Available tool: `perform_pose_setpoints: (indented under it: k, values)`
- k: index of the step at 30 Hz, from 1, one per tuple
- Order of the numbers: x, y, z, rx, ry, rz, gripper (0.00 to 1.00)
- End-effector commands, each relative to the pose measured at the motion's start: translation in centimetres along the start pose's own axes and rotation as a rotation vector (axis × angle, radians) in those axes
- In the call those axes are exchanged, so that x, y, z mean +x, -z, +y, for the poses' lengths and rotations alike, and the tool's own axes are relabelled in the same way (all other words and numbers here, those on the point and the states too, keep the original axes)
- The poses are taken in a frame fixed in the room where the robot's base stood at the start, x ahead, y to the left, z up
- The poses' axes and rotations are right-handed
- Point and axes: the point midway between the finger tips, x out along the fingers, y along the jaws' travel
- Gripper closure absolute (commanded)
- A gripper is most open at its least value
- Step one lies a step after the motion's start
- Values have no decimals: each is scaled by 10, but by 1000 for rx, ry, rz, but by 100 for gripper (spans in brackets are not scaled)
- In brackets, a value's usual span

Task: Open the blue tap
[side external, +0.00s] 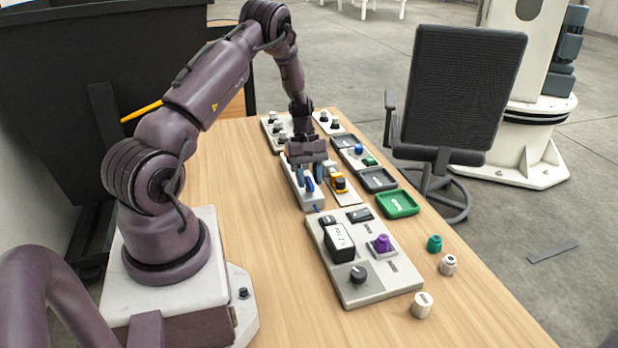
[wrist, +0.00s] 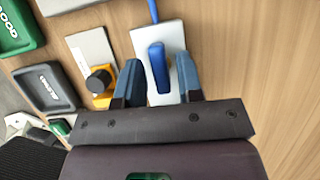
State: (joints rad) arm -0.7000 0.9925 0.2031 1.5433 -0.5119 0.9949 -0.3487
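The blue tap (wrist: 157,62) has a long blue lever handle on a white plate (wrist: 172,36). My gripper (wrist: 158,75) is open in the wrist view, with one finger on each side of the handle and a visible gap to each. In the side external view, my gripper (side external: 309,176) points down over the same plate (side external: 298,187), and the blue handle (side external: 310,185) shows at its fingers. Whether a finger touches the handle lower down is hidden.
A yellow device with a black knob (side external: 339,183) stands just right of the tap. A grey panel (side external: 374,284) with a purple knob lies in front. Green (side external: 398,204) and dark trays line the right. Left tabletop is clear.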

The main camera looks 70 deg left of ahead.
Motion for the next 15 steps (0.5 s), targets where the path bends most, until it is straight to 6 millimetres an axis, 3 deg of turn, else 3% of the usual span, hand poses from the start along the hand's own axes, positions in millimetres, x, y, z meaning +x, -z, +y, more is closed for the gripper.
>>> perform_pose_setpoints:
  k: [10,15]
  values:
    - [-2,0,0,-3,-2,1,58]
    - [-23,1,0,-4,-4,4,58]
